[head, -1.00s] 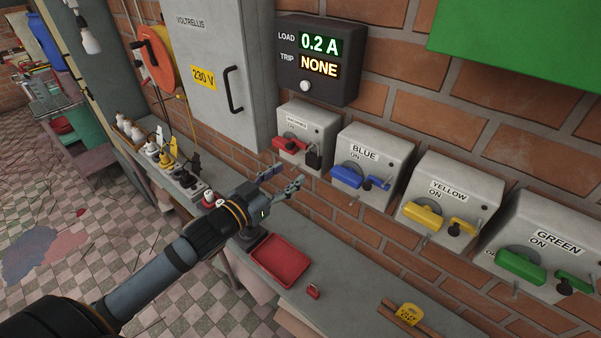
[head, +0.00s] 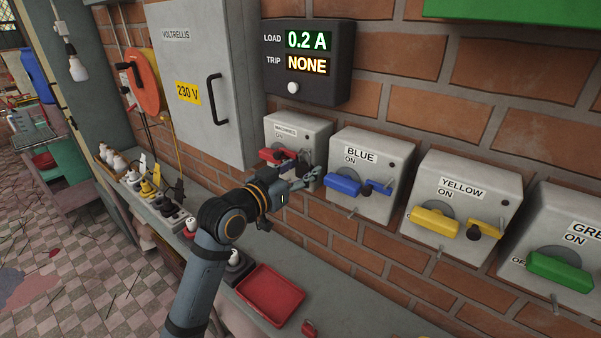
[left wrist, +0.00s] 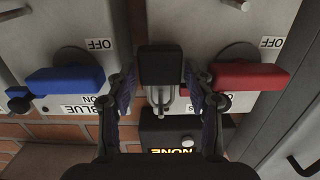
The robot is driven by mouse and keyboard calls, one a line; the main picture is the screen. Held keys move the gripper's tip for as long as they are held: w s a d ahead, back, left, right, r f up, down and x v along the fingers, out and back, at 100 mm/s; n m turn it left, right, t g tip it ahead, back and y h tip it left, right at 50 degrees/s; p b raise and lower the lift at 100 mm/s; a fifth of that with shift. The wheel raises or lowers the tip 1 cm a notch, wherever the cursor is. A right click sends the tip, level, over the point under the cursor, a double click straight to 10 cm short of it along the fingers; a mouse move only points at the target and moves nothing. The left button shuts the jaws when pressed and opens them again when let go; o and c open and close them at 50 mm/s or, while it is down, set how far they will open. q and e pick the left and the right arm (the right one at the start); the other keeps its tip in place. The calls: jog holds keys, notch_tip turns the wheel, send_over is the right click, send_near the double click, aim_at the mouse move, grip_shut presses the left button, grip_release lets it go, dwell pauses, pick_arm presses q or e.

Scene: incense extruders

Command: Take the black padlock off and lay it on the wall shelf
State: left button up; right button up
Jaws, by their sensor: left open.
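The black padlock (left wrist: 160,62) hangs by its metal shackle on the grey switch box (head: 297,132) labelled MACHINES, beside its red handle (head: 277,155). In the head view the padlock is mostly hidden by my gripper. My left gripper (head: 305,178) is open at the front of that box. In the left wrist view its two fingers (left wrist: 159,82) stand on either side of the padlock; I cannot tell whether they touch it. The grey shelf (head: 357,318) runs along the brick wall below the boxes. My right gripper is not in view.
A red tray (head: 270,293) and a small red object (head: 309,327) lie on the shelf. The BLUE box (head: 375,150) with its blue handle is close on the right, then the YELLOW box (head: 470,180). A tall grey cabinet (head: 200,60) stands out at the left.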

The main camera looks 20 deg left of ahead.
aim_at(301, 166)
pick_arm(q)
jog(key=c, duration=1)
jog(key=shift+r, duration=0.1)
jog(key=shift+r+p, duration=0.25)
jog(key=shift+p, duration=0.15)
jog(key=shift+s, duration=0.15)
jog(key=shift+p+v, duration=0.45)
jog(key=shift+v, duration=1.4)
jog(key=shift+s+a+p, duration=0.25)
jog(key=shift+s+p, duration=0.05)
jog(key=shift+p, duration=0.5)
jog(key=shift+s+a+p, duration=0.1)
jog(key=shift+s+p, duration=0.45)
jog(key=shift+s, duration=0.15)
